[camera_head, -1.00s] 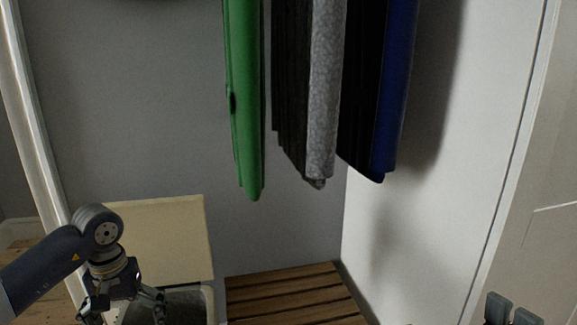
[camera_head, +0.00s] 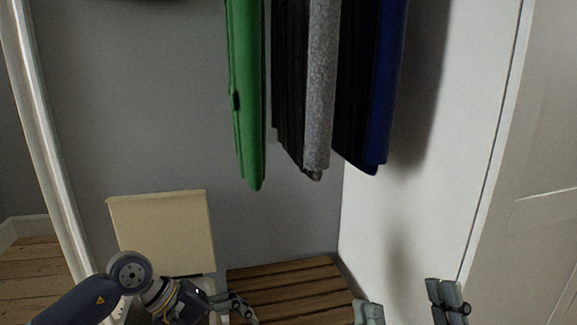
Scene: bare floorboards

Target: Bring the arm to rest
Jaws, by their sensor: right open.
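My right gripper (camera_head: 408,308) is at the bottom right of the head view. Its two grey fingers are apart, with nothing seen between them; its palm is below the frame. My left arm comes in from the lower left. My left gripper (camera_head: 236,304) is beside the left edge of the slatted wooden rack. One of its fingers shows clearly; the rest is cut off or hidden, so I cannot tell how far it is open. I see nothing held in it.
A green garment (camera_head: 246,100), a black-and-grey one (camera_head: 318,90) and a blue one (camera_head: 388,90) hang above. A cream lid (camera_head: 165,230) stands open at the left. The slatted rack (camera_head: 290,285) is low in the middle; a white wall (camera_head: 440,150) is at right.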

